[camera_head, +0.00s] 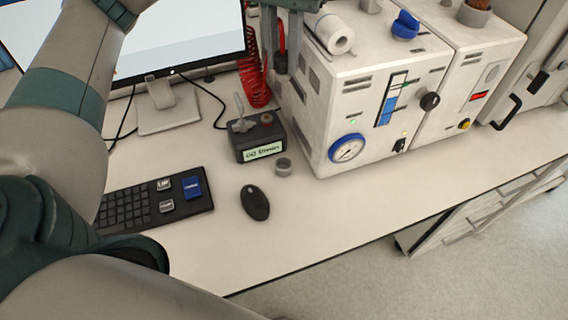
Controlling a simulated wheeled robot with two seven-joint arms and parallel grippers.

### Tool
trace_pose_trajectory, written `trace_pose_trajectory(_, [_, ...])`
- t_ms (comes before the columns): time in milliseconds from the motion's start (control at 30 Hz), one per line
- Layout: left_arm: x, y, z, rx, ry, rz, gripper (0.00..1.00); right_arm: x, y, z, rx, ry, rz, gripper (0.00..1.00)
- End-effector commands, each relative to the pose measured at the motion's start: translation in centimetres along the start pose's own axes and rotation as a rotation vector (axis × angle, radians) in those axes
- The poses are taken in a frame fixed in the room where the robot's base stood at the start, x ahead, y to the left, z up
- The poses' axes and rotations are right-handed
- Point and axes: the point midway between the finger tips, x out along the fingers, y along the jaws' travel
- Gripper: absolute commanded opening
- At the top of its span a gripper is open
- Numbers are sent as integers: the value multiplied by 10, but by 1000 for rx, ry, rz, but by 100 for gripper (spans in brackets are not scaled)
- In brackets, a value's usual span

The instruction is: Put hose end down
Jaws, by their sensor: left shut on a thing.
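A coiled red hose (256,78) hangs behind the bench instruments, to the right of the monitor. Its red end (282,38) is between the fingers of my left gripper (282,62), at the top middle of the head view. The gripper is shut on the hose end and points down, beside the left upper edge of the white reactor unit. The upper part of the gripper is cut off by the frame's top edge. My right gripper is not in view.
White reactor units (375,85) with a gauge stand at the right. A small labelled device (259,138), a small grey cup (283,167), a mouse (255,202), a keyboard (150,205) and a monitor (180,40) occupy the bench. The front right bench surface (360,205) is clear.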

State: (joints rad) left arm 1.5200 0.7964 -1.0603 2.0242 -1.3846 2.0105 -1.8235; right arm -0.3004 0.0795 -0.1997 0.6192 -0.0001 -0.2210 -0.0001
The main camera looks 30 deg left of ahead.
Motion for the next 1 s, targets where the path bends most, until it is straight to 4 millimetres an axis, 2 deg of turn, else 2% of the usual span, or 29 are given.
trace_pose_trajectory(267, [20,0,1,2,-4,0,0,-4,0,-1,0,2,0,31])
trace_pose_trajectory(1000, [126,1,1,0,-5,1,0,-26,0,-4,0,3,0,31])
